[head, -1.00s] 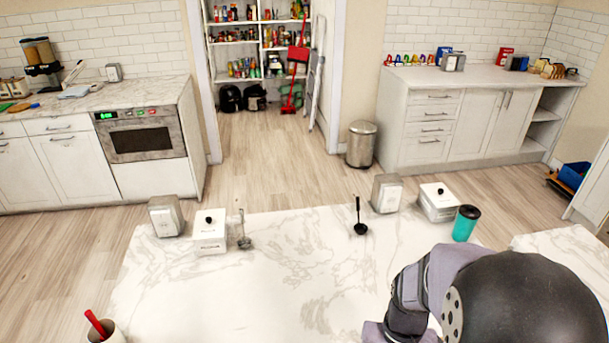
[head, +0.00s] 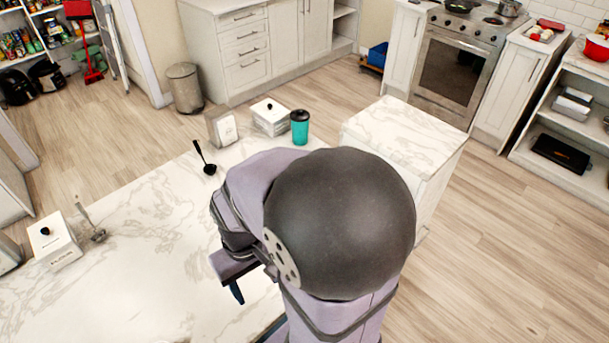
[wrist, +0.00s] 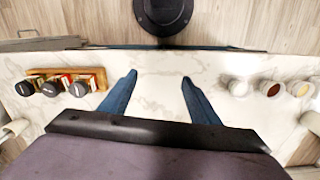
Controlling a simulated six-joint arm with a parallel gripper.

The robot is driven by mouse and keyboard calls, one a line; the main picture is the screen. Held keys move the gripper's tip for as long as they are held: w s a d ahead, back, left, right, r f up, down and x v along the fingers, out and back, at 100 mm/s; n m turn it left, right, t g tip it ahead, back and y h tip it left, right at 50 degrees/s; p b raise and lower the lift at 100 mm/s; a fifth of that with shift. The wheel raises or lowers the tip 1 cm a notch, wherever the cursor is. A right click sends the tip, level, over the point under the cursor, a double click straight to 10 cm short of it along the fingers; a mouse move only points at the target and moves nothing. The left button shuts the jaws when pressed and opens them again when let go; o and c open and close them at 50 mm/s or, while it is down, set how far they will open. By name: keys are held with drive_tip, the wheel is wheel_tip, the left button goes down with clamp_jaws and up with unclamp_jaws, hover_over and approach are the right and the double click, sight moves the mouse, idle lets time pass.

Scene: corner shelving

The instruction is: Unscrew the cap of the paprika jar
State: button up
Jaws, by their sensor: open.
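In the wrist view, my gripper (wrist: 158,78) is open and empty, its two blue fingers apart over the marble counter (wrist: 160,105). Left of it, several jars with dark round caps (wrist: 79,89) stand in a wooden rack (wrist: 97,76); some show red labels. I cannot tell which one is the paprika jar. My gripper is apart from them. In the head view, part of my gripper shows beside the arm; the rack and jars are not visible there.
Right of my gripper are a white round item (wrist: 238,87), a container with red-brown contents (wrist: 270,89) and one with pale contents (wrist: 299,89). In the head view, a black ladle (head: 206,160), a white box (head: 270,118) and a teal cup (head: 299,127) stand along the counter edge.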

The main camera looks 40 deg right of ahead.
drive_tip(key=s+d+f+m+g+y+p, duration=0.1)
drive_tip(key=d+f+m+p, duration=0.1)
drive_tip(key=d+m, duration=0.5)
drive_tip(key=s+d+f+m+g+y+p, duration=0.1)
drive_tip(key=d+f+m+p, duration=0.1)
drive_tip(key=d, duration=0.9)
drive_tip(key=w+d+m, duration=0.2)
drive_tip(key=d+m, duration=0.1)
drive_tip(key=w+d+r+m+t+h, duration=0.1)
drive_tip(key=w+d+m, duration=0.2)
drive_tip(key=d+m, duration=0.1)
drive_tip(key=w+d+m+t+h, duration=0.1)
drive_tip(key=w+d+m, duration=0.2)
drive_tip(key=d, duration=0.1)
drive_tip(key=shift+w+r+m, duration=0.1)
drive_tip(key=shift+r+m, duration=0.2)
drive_tip(key=shift+r, duration=0.05)
drive_tip(key=m, duration=0.5)
drive_tip(key=shift+m, duration=0.4)
drive_tip(key=shift+f+b, duration=2.7)
drive_tip(key=shift+f, duration=1.25)
